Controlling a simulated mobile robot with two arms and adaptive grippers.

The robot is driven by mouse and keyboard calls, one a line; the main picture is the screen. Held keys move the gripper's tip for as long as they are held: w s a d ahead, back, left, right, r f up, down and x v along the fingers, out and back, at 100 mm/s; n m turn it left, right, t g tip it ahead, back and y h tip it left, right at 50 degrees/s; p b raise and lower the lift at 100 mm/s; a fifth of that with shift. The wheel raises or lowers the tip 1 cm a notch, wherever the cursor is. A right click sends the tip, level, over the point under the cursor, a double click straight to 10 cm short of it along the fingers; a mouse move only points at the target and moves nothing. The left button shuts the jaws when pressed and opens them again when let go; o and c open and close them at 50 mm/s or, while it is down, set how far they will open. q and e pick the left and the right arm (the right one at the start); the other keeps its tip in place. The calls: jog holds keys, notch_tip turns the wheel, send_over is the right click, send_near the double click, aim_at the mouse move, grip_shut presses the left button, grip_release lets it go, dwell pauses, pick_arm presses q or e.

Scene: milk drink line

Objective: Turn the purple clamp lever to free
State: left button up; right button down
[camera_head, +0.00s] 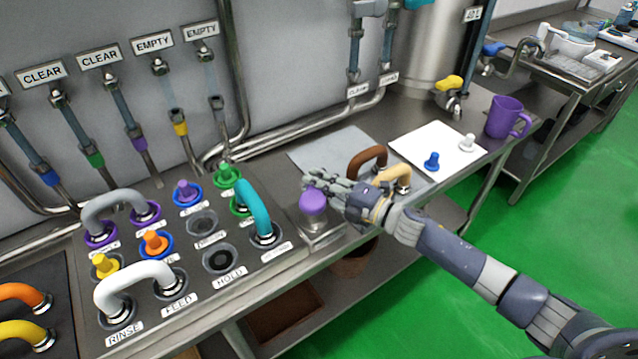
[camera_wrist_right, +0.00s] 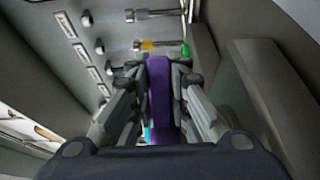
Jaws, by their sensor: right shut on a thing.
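The purple clamp lever (camera_head: 313,201) shows as a rounded purple end above a small metal block (camera_head: 318,238) on the bench, right of the port panel. My right gripper (camera_head: 318,187) reaches in from the right and is shut on the lever. In the right wrist view the lever (camera_wrist_right: 160,100) is a long purple bar between the two fingers (camera_wrist_right: 160,85). The fingers and hand hide part of the lever and its base in the head view. My left gripper is not in view.
The port panel (camera_head: 205,282) with caps and bent pipes, including a teal one (camera_head: 259,212), lies to the left. Brown (camera_head: 367,158) and cream (camera_head: 396,176) pipe bends stand close behind the hand. A white mat (camera_head: 412,147) and purple mug (camera_head: 503,117) are farther right.

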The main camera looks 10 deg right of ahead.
jog(key=c, duration=1.5)
grip_release()
jog(key=shift+s, duration=0.1)
jog(key=v, duration=1.2)
